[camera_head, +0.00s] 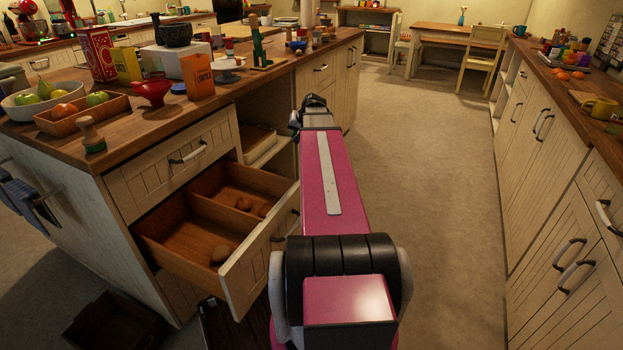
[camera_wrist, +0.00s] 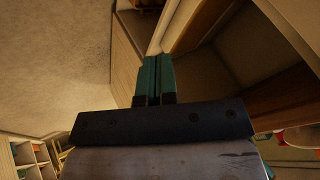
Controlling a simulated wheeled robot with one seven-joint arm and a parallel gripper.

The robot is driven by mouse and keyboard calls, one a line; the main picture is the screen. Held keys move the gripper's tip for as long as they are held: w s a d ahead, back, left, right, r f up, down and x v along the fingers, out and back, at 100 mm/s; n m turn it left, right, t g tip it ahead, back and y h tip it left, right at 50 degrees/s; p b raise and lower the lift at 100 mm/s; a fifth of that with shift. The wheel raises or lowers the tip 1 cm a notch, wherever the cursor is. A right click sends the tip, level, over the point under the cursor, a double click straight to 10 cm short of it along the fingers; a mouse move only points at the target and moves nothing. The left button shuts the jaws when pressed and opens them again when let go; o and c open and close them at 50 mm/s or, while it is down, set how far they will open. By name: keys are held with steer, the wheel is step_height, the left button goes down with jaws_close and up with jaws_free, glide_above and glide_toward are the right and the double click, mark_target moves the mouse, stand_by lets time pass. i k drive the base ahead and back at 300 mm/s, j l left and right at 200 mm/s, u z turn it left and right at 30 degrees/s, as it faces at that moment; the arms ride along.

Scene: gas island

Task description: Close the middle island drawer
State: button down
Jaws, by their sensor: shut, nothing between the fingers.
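The middle island drawer (camera_head: 256,258) is pulled well out of the wooden-topped island, below a shut top drawer (camera_head: 170,165). It has a cream front, a brown wooden inside with a divider, and a few brown roundish items in it. My pink arm hides the right end of its front. My gripper (camera_wrist: 155,72) shows in the wrist view with its two green fingers together and nothing between them. In the head view my gripper is hidden by my arm, so I cannot tell its exact distance from the drawer.
Open shelves (camera_head: 262,140) lie right of the drawers. The island top (camera_head: 140,150) is crowded with fruit, boxes and a red funnel. A dark open box or drawer (camera_head: 118,325) is low at the left. Clear floor (camera_head: 430,170) lies between the island and the right cabinets (camera_head: 545,150).

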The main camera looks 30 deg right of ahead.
mark_target(181, 236)
steer(key=k+j+z, duration=0.35)
steer(key=j, duration=0.2)
steer(key=k+j+z, duration=0.3)
steer(key=k+j, duration=0.1)
steer(key=j, duration=0.1)
